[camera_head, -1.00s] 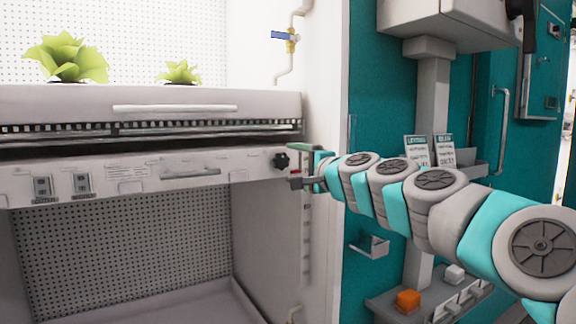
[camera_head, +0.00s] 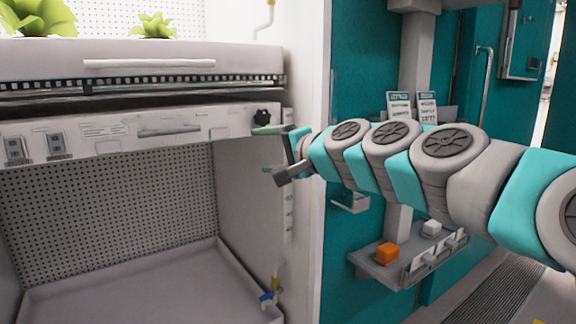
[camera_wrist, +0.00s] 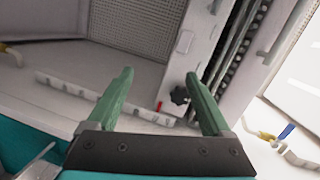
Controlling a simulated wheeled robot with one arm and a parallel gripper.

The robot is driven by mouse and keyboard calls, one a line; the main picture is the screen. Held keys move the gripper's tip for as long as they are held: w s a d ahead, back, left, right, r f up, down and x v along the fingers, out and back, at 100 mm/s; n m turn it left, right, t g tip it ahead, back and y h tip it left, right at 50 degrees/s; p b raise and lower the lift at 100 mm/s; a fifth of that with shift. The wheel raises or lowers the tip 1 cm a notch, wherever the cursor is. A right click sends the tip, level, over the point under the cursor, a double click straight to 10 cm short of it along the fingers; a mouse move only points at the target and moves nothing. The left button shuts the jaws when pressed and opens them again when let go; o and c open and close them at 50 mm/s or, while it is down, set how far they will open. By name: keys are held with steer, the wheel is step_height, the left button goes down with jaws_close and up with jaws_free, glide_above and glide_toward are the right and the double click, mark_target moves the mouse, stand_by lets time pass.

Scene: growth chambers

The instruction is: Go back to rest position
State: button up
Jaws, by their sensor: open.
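My gripper (camera_head: 272,150) is at the end of my outstretched arm, in front of the right edge of the white growth chamber. Its two green fingers are apart with nothing between them, as the wrist view (camera_wrist: 160,90) also shows. A black knob (camera_head: 262,117) on the chamber's front panel is just above and behind the upper finger in the head view. In the wrist view the knob (camera_wrist: 180,96) shows beside the right finger, and I see no grip on it.
A tray drawer (camera_head: 150,63) with leafy green plants (camera_head: 36,14) is at upper left. The lower chamber bay (camera_head: 110,220) looks empty. A shelf (camera_head: 375,268) with an orange block (camera_head: 387,253) and a white block (camera_head: 431,228) is below my arm. Two label cards (camera_head: 399,105) stand behind it.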

steer(key=s+d+f+n+g+h, duration=0.2)
steer(key=s+f+n+g, duration=0.15)
steer(key=s+f, duration=0.65)
steer(key=s+d+f+n+g+h, duration=0.2)
steer(key=s+f+n+g+h, duration=0.15)
steer(key=s+f, duration=0.7)
steer(key=s+d+f+g+h, duration=0.2)
steer(key=s+d+f+g, duration=0.1)
steer(key=s+d+f, duration=0.4)
steer(key=s+d+f+g+h, duration=0.3)
steer(key=s+d+f, duration=0.5)
steer(key=s, duration=0.4)
steer(key=shift+s+d+f+n+g, duration=0.25)
steer(key=shift+f+n+g, duration=0.05)
steer(key=shift+f+g, duration=0.1)
